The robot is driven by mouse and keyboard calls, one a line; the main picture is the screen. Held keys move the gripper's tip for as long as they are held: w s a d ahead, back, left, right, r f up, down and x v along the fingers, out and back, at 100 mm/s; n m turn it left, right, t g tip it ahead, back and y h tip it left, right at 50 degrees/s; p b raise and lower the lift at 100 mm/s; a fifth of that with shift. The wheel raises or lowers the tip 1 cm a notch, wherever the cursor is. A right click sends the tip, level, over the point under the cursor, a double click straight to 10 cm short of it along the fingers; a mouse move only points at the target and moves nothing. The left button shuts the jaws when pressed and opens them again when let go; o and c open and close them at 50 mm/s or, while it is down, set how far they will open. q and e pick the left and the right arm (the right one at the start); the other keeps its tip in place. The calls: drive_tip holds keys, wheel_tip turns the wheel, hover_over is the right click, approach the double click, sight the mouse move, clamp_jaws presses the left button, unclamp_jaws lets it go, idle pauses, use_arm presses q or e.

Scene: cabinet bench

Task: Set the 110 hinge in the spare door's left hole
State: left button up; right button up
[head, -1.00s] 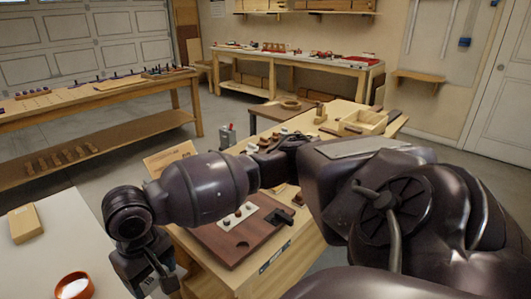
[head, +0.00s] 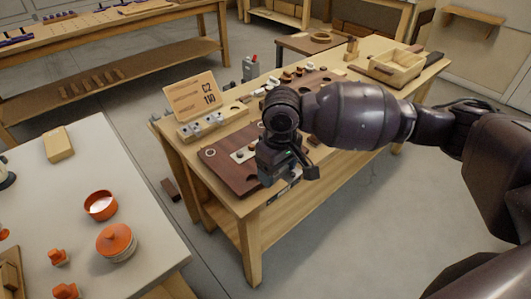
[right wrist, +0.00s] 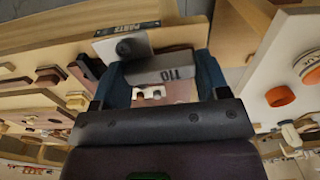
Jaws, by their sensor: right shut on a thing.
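The 110 hinge (right wrist: 165,67) is a grey metal piece with "110" on its side and a round dark knob on its plate. My right gripper (right wrist: 162,82) is shut on it, with a blue finger on each side. In the head view my right gripper (head: 287,170) hangs over the right part of the spare door, a dark red-brown board (head: 218,178) on the bench. The gripper and wrist hide the hinge there and part of the board. The board's left hole (head: 210,152) shows as a pale-rimmed ring near its left corner. My left gripper is not in view.
A sign reading "C2 110" (head: 192,97) stands behind a wooden rack (head: 213,124) with metal pieces. A white plate (head: 243,155) lies on the board. An open wooden box (head: 395,68) is at the bench's far end. A pale table (head: 75,205) with orange pots is at left.

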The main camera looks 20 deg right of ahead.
use_arm(q)
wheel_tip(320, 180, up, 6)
drive_tip(key=p, duration=0.6)
use_arm(e)
drive_tip(key=w+f+n+b, duration=0.1)
drive_tip(key=w+f+n, duration=0.1)
drive_tip(key=n, duration=0.3)
drive_tip(key=w+a+f+n, duration=0.1)
drive_tip(key=w+f+n, duration=0.1)
drive_tip(key=n, duration=0.4)
drive_tip(key=w+a+f+n+b, duration=0.1)
drive_tip(key=w+f+n, duration=0.1)
drive_tip(key=n, duration=0.3)
drive_tip(key=shift+w+a+f+n+b, duration=0.2)
drive_tip(key=shift+w+n+b, duration=0.15)
drive_tip(key=shift+w, duration=0.2)
drive_tip(key=shift+f, duration=0.95)
use_arm(q)
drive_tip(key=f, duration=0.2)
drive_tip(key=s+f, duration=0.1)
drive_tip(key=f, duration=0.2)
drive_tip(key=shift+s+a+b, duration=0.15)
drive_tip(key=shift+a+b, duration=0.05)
drive_tip(key=shift+b, duration=0.1)
use_arm(e)
drive_tip(key=shift+f, duration=0.1)
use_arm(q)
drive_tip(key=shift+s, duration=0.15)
